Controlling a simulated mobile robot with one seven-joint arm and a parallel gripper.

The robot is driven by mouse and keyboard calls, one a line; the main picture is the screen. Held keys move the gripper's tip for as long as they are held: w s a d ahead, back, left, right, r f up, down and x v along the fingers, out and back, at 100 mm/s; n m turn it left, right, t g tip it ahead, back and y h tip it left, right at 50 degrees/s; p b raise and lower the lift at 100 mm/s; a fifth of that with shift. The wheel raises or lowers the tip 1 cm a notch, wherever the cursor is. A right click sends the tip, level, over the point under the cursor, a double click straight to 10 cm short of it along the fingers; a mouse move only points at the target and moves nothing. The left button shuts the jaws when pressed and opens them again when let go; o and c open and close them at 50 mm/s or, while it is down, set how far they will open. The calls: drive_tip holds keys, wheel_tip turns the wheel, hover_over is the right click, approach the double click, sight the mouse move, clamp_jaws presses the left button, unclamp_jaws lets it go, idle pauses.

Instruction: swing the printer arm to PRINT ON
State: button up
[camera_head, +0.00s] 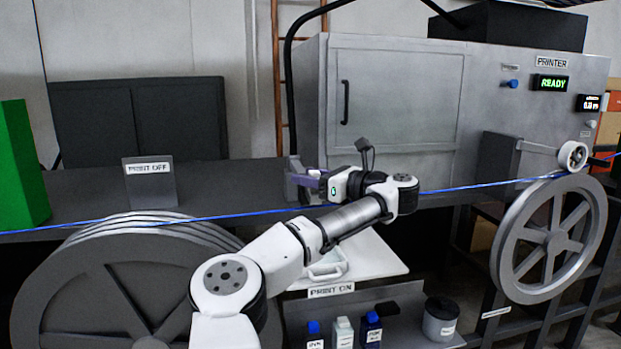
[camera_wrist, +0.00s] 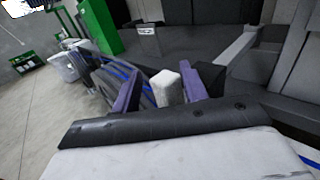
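My gripper (camera_head: 309,182) is at the front of the printer, near the blue cable (camera_head: 240,213), with purple fingers pointing left. In the wrist view the fingers (camera_wrist: 160,88) are apart, with a pale block (camera_wrist: 167,88) between them. A gap shows on its left side; I cannot tell whether the right finger touches it. It looks like the handle of the printer arm. A grey upright part (camera_head: 292,180) shows beside the fingers in the head view; the rest of the arm is hidden. The PRINT OFF sign (camera_head: 148,168) stands left, and the PRINT ON label (camera_head: 331,291) is low in front.
The printer (camera_head: 400,95) stands behind, its display (camera_head: 552,84) reading READY. A large cable reel (camera_head: 130,285) is at left and a spoked wheel (camera_head: 550,238) at right. Ink bottles (camera_head: 343,333) and a tub (camera_head: 440,317) sit on the lower shelf. A green block (camera_head: 20,165) stands far left.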

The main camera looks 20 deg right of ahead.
drive_tip(key=b+v, duration=1.3)
drive_tip(key=b, duration=0.5)
drive_tip(key=shift+s+d+b, duration=0.2)
drive_tip(key=shift+s+b, duration=0.1)
idle(0.3)
